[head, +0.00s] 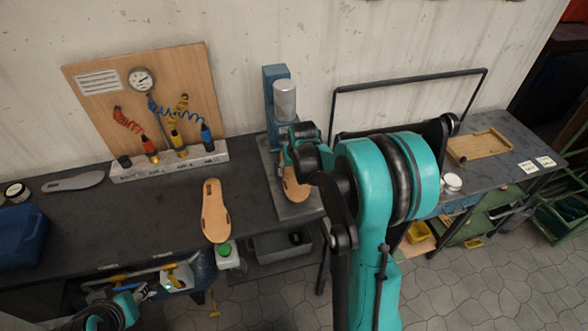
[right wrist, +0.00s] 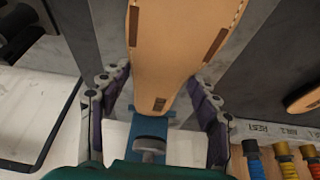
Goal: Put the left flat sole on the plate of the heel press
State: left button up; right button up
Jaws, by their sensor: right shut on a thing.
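A tan flat sole (head: 295,187) is at the plate (head: 304,209) of the blue heel press (head: 273,88), partly hidden by my right arm. My right gripper (head: 292,150) is in front of the press column. In the right wrist view its fingers (right wrist: 162,100) are shut on the two sides of the sole (right wrist: 172,45), near one end. The sole lies over the grey plate (right wrist: 95,25); I cannot tell whether it touches. A second tan sole (head: 215,212) lies at the bench's front edge. Part of my left arm shows at the lower left, its gripper (head: 108,313) unclear.
A board with a gauge (head: 141,80) and coiled hoses stands behind a tool block (head: 170,166). A grey insole (head: 73,181) and a blue box (head: 22,237) are on the left. A wooden tray (head: 478,147) is on the right. A black frame (head: 410,82) stands behind my arm.

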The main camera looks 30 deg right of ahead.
jog(key=shift+f+b, duration=0.3)
jog(key=shift+f, duration=0.05)
dwell(0.3)
jog(key=o, duration=1.1)
jog(key=shift+o, duration=0.2)
jog(key=v, duration=1.2)
jog(key=s+a+n+t+y, duration=0.1)
jog(key=s+a+n+t, duration=0.1)
jog(key=s+a, duration=1.3)
jog(key=s+f+n, duration=0.1)
jog(key=s, duration=0.2)
jog(key=shift+t, duration=0.4)
